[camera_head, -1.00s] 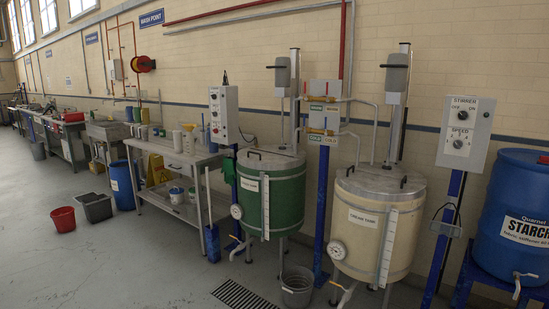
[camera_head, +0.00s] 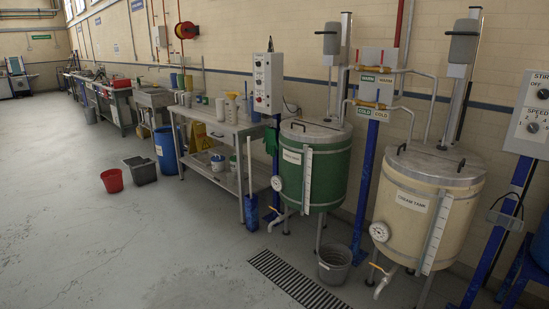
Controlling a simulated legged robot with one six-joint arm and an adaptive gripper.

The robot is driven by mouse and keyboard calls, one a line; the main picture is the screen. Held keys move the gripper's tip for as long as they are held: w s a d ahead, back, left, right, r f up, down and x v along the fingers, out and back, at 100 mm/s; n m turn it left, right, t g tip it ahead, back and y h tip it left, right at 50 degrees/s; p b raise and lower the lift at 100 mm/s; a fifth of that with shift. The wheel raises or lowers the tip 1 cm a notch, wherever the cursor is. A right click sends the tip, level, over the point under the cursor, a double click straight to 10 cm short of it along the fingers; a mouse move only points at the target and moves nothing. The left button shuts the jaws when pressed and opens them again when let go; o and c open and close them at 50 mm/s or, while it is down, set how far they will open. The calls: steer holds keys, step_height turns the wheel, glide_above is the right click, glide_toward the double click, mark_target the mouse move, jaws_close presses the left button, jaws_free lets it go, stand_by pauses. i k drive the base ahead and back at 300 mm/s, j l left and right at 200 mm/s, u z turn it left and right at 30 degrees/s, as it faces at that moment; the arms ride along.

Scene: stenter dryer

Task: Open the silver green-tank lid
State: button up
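The green tank (camera_head: 326,180) stands on legs against the wall, right of centre. Its round silver lid (camera_head: 316,130) lies flat on top and looks closed, with a small dark handle (camera_head: 298,126) at its left front. A label, a vertical white scale and a round dial are on the tank's front. A mixer motor (camera_head: 328,43) on a post stands behind the lid. My gripper is not in view, so its state is not shown.
The cream tank (camera_head: 425,213) stands right of the green one. A grey bucket (camera_head: 334,263) and a floor grate (camera_head: 290,280) lie in front. A metal table (camera_head: 222,130) and control box (camera_head: 267,83) stand to the left.

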mark_target(294, 126)
steer(key=i+u, duration=0.35)
steer(key=i, duration=1.35)
steer(key=i+j, duration=0.1)
steer(key=i, duration=1.6)
steer(key=i+z, duration=0.35)
steer(key=i, duration=0.25)
steer(key=i+j+z, duration=0.3)
steer(key=i, duration=0.25)
